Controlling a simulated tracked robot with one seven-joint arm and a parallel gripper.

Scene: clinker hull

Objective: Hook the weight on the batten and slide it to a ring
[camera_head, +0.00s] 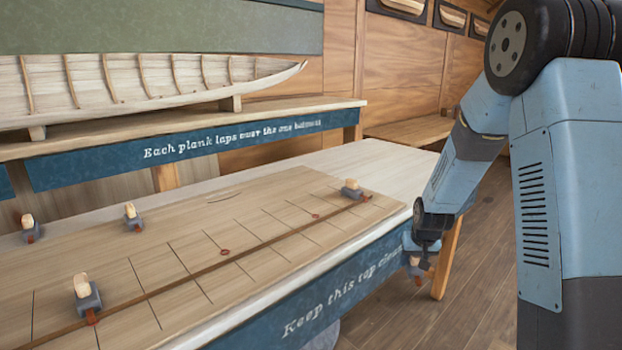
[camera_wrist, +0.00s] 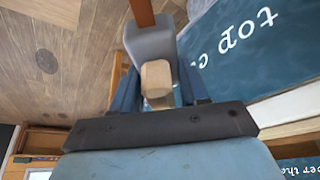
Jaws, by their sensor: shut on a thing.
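My gripper (camera_wrist: 155,88) is shut on a grey weight (camera_wrist: 148,40) by its pale wooden knob, and the weight's brown hook runs to the top edge of the wrist view. In the head view the held weight (camera_head: 414,262) hangs off the table's right front corner, partly hidden by my arm. The thin brown batten (camera_head: 180,283) runs diagonally across the pale board. Small red rings mark the board, one ring (camera_head: 225,252) near the middle and another ring (camera_head: 315,215) farther right. One weight (camera_head: 89,296) sits at the batten's near part, another weight (camera_head: 352,189) at its far end.
Two more weights, a left one (camera_head: 30,229) and a right one (camera_head: 132,217), stand at the board's back left. The table's blue front panel (camera_head: 330,300) is close to my gripper. A model hull (camera_head: 140,85) rests on the shelf behind. Wooden floor (camera_head: 480,240) lies open to the right.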

